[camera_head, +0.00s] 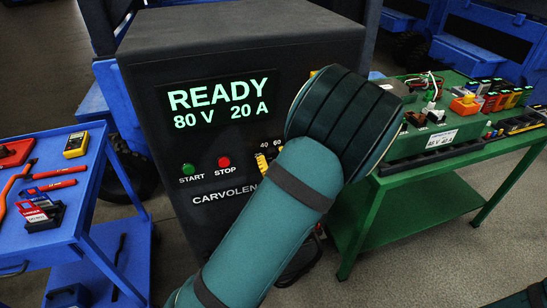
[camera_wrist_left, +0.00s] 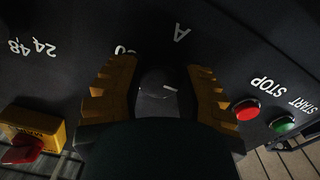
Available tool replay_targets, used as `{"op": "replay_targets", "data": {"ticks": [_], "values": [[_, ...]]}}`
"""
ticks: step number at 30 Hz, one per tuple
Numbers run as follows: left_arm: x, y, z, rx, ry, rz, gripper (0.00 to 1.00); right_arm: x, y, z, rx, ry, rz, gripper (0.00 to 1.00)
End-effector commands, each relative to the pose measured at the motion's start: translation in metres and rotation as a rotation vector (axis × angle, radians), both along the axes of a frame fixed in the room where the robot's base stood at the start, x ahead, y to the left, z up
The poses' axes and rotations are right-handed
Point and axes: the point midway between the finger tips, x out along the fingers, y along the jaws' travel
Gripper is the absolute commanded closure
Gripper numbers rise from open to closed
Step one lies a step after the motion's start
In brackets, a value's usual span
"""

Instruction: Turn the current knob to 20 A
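The dark charger cabinet (camera_head: 240,50) has a green-lit display (camera_head: 221,100) reading READY, 80 V, 20 A. The left wrist view shows the dark current knob (camera_wrist_left: 158,92) with a short white pointer line, below an upside-down letter A. My left gripper (camera_wrist_left: 160,98) has one yellow finger on each side of this knob and appears closed on it, though the exact contact is dark. In the head view, my teal left arm hides the knob and most of the gripper; a yellow finger (camera_head: 262,163) shows beside the dial numbers.
The green START button (camera_head: 188,171) and red STOP button (camera_head: 223,162) sit close to the left gripper. A red switch on a yellow plate (camera_wrist_left: 30,140) is on its other side. A blue tool cart (camera_head: 50,245) and green table (camera_head: 425,190) flank the cabinet.

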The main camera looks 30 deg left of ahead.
Motion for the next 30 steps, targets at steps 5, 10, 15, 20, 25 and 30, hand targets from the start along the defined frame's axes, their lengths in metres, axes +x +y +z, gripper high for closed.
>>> {"op": "replay_targets", "data": {"ticks": [5,10,15,20,25,30], "values": [[0.0,0.0,0.0,0.0,0.002,0.001,0.3,0.0,0.0,0.0,0.0,0.0,0.0,0.53],[0.0,0.0,0.0,0.001,0.001,0.0,0.3,0.0,0.0,0.0,0.0,0.0,0.0,0.53],[-0.004,-0.006,0.0,0.0,0.001,-0.002,0.3,0.0,0.0,0.0,0.0,0.0,0.0,0.53],[-0.02,-0.025,0.0,0.0,0.002,-0.003,0.3,0.0,0.0,0.0,0.0,0.0,0.0,0.53],[-0.043,-0.052,0.0,0.001,0.002,-0.005,0.3,0.0,0.0,0.0,0.0,0.0,0.0,0.53],[-0.063,-0.075,0.0,0.001,0.001,-0.004,0.3,0.0,0.0,0.0,0.0,0.0,0.0,0.53]]}}
